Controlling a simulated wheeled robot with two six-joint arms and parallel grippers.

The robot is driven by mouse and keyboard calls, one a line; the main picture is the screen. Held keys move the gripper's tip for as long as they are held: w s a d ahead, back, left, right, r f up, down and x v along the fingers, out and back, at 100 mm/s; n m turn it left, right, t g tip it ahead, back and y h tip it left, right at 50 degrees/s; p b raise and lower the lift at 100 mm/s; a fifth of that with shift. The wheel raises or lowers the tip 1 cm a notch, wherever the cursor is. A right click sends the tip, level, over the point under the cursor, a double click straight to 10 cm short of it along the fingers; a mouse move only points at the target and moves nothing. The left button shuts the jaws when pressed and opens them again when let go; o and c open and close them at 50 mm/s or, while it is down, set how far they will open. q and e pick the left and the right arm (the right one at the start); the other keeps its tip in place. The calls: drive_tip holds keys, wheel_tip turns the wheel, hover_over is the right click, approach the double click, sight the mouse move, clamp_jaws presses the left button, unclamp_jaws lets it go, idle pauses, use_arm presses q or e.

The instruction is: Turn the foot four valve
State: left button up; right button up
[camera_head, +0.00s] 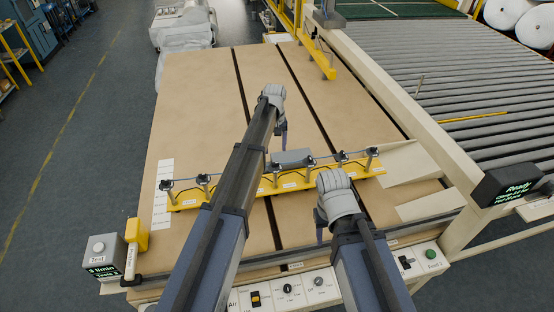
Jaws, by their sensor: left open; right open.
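A yellow manifold bar (285,185) lies across the brown table, with several small valves with dark tops along it. The leftmost valve (166,188) and the rightmost valve (372,155) mark its ends, and another valve (341,160) stands just above my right gripper. The labels are too small to read, so I cannot tell which valve is foot four. My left gripper (275,100) is open beyond the bar, and its forearm hides part of the bar. My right gripper (333,192) is open at the near side of the bar, close to its right half. Neither holds anything visible.
A control panel (300,290) with knobs and switches runs along the table's front edge. A grey box (292,157) sits behind the bar's middle. A "Ready" display (508,188) stands right, a test box (104,255) left. A yellow arm (318,55) overhangs the far table.

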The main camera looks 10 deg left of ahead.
sight(275, 163)
use_arm(q)
drive_tip(key=shift+f+b, duration=3.75)
drive_tip(key=shift+f, duration=0.1)
clamp_jaws()
